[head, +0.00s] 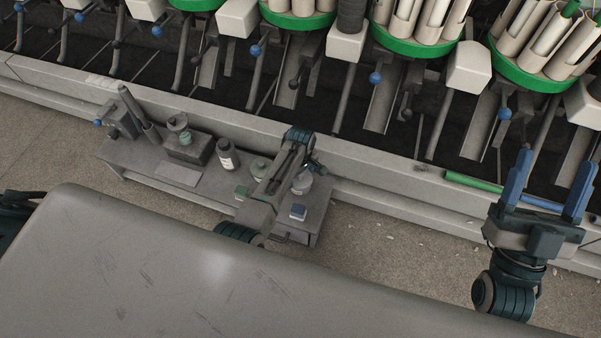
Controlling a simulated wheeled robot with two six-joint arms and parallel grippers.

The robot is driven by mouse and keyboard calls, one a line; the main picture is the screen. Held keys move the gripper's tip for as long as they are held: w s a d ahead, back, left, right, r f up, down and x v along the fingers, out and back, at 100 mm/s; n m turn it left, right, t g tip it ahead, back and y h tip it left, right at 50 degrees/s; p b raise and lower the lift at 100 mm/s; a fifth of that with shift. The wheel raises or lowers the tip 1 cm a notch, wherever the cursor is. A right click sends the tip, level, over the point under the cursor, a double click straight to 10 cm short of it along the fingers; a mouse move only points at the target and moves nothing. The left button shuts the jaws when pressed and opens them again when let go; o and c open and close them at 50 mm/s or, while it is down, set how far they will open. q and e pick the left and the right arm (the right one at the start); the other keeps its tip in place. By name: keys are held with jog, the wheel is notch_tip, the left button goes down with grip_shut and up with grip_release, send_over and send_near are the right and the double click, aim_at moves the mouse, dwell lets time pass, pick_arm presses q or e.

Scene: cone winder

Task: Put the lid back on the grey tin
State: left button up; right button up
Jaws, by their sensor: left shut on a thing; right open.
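A small workbench (130,155) stands against the machine's base. A round grey tin (302,184) is near its right end, partly covered by my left arm. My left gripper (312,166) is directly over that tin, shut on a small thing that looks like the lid. The fingers hide most of it, and I cannot tell whether it touches the tin. My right gripper (553,168) has blue fingers spread wide; it is open and empty, far to the right of the bench.
A device with a dial (183,140) and a grey post are further left. A large grey surface (170,260) fills the lower left.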

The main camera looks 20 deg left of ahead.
pick_arm(q)
jog(key=shift+p, duration=0.4)
dwell(0.6)
dwell(0.3)
jog(key=o, duration=1)
jog(key=shift+f, duration=0.1)
jog(key=shift+r+p, duration=3.6)
jog(key=shift+p, duration=0.4)
jog(key=shift+f, duration=0.1)
grip_shut()
